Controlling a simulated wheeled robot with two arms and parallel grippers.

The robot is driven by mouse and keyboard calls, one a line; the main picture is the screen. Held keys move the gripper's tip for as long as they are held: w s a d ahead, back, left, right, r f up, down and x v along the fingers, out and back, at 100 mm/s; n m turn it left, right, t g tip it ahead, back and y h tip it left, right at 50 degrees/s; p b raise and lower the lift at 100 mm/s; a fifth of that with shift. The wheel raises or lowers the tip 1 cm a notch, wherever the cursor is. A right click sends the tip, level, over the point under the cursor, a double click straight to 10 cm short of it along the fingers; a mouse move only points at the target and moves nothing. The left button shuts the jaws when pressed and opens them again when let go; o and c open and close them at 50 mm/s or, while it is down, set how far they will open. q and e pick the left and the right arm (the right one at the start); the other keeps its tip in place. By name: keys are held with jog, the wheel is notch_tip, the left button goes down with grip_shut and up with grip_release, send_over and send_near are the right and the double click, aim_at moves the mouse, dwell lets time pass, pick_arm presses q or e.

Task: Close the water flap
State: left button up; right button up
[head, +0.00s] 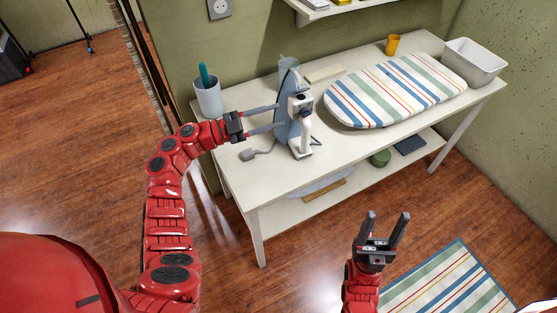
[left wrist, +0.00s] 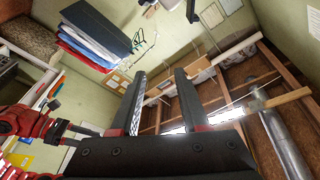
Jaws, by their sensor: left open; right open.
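A white iron with a blue-grey soleplate (head: 301,132) stands upright on its heel on the white table (head: 235,170), at the left part of the top. Its water flap is too small to tell apart, so I cannot see whether it is open or shut. My left gripper (head: 279,114) is open, with its two fingers reaching right, level with the iron's upper half and close to it. I cannot tell whether they touch it. The left gripper's fingers also show in the left wrist view (left wrist: 160,75), with no iron in sight. My right gripper (head: 388,215) is open and empty, in front of the table.
A cup with a teal item (head: 209,98) stands behind my left gripper. A striped ironing board (head: 395,90), an orange cup (head: 392,44) and a white bin (head: 474,62) fill the right side. A grey cord end (head: 250,154) lies left of the iron.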

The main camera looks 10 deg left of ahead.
pick_arm(q)
jog(key=s+d+r+m+g+h, duration=0.1)
jog(key=s+h, duration=0.3)
jog(key=s, duration=0.4)
jog(key=s+d+r+m+g+h+b, duration=0.1)
jog(key=s+d+r+m+h, duration=0.2)
jog(key=s, duration=0.6)
jog(key=shift+s+r+m+g+h, duration=0.2)
jog(key=shift+m+g+h, duration=0.1)
jog(key=shift+m+h, duration=0.65)
jog(key=shift+w, duration=0.1)
